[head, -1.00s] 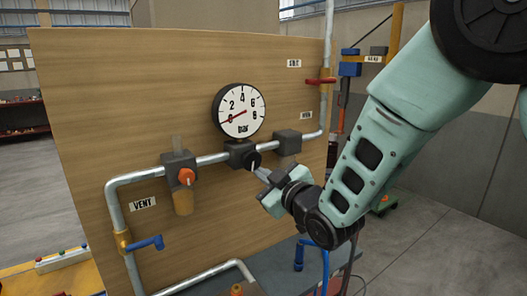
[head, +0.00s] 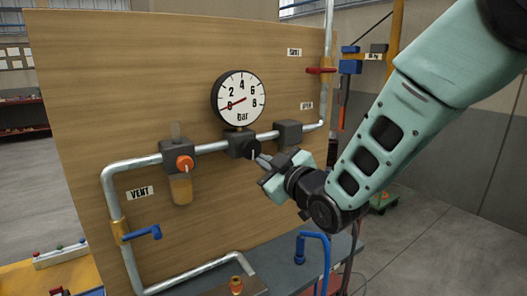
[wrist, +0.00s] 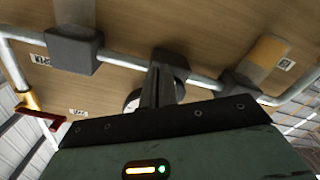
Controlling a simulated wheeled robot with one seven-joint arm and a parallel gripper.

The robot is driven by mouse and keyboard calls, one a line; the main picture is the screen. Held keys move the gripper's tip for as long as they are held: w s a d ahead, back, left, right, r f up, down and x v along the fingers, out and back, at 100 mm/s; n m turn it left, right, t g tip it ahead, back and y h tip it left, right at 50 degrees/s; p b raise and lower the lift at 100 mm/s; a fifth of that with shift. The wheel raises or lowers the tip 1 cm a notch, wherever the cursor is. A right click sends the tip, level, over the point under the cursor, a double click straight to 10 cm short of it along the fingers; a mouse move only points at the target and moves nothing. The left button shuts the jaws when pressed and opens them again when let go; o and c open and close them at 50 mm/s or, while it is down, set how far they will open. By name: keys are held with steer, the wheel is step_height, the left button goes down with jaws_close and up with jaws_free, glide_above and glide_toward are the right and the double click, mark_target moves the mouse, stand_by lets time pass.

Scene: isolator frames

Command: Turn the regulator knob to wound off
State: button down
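The regulator, a dark block (head: 240,144) with a black round knob (head: 255,149), sits on the pipe below the round gauge (head: 239,99). The gauge needle points at about 0 bar. A thin pale mark shows on the knob. My gripper (head: 261,159) points at the knob from the right, its fingertips at or very close to the knob's face. In the wrist view, the fingers (wrist: 158,88) stand in front of the regulator and hide most of the knob. I cannot tell whether they touch or clasp it.
Left of the regulator is a filter unit (head: 179,161) with an orange knob and amber bowl. A blue-handled vent valve (head: 146,233) is at lower left, a red-handled valve (head: 321,71) at upper right. A dark block (head: 288,134) sits on the pipe near my wrist.

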steer(key=shift+a+r, duration=0.15)
steer(key=shift+r, duration=0.1)
steer(key=shift+d+f+b, duration=0.2)
steer(key=shift+f+b, duration=0.2)
steer(key=shift+b, duration=0.15)
steer(key=b+v, duration=0.2)
steer(key=v, duration=0.4)
steer(key=shift+w+d+f, duration=0.1)
steer(key=s+f+m+g+h, duration=0.2)
steer(key=s+f+g+h, duration=0.1)
steer(key=s+f+g, duration=0.3)
steer(key=s+d+f+m+g+h, duration=0.1)
steer(key=s+d+f+g+h, duration=0.2)
steer(key=s, duration=0.8)
steer(key=s+d+f+m+g+h, duration=0.2)
steer(key=s+d+g, duration=0.4)
steer(key=s, duration=0.6)
step_height(320, 180, down, 3)
steer(key=shift+s+d+r+h, duration=0.1)
steer(key=shift+s+d+h, duration=0.05)
steer(key=shift+d+h, duration=0.5)
